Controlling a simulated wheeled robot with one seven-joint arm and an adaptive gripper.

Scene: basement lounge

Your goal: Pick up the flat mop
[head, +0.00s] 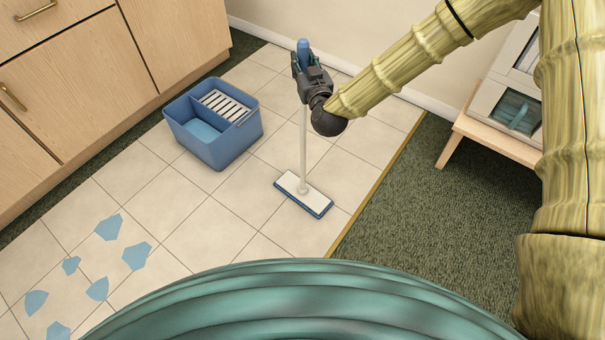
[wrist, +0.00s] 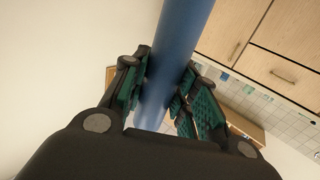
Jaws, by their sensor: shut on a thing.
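The flat mop (head: 303,150) stands upright on the tiled floor in the head view. It has a pale shaft, a blue upper grip and a flat white head (head: 303,194) with a blue pad edge. My gripper (head: 304,62) is shut around the blue grip near its top. In the wrist view the blue handle (wrist: 178,60) runs between the two green-padded fingers of my gripper (wrist: 160,100). The mop head appears to be on or very close to the tiles; I cannot tell whether it touches.
A blue bucket (head: 216,152) with a white slatted wringer stands left of the mop. Several light-blue patches (head: 109,227) lie on the tiles at lower left. Wooden cabinets (head: 90,70) line the left. A low wooden bench (head: 495,140) with a white slatted box stands right on green carpet (head: 420,205).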

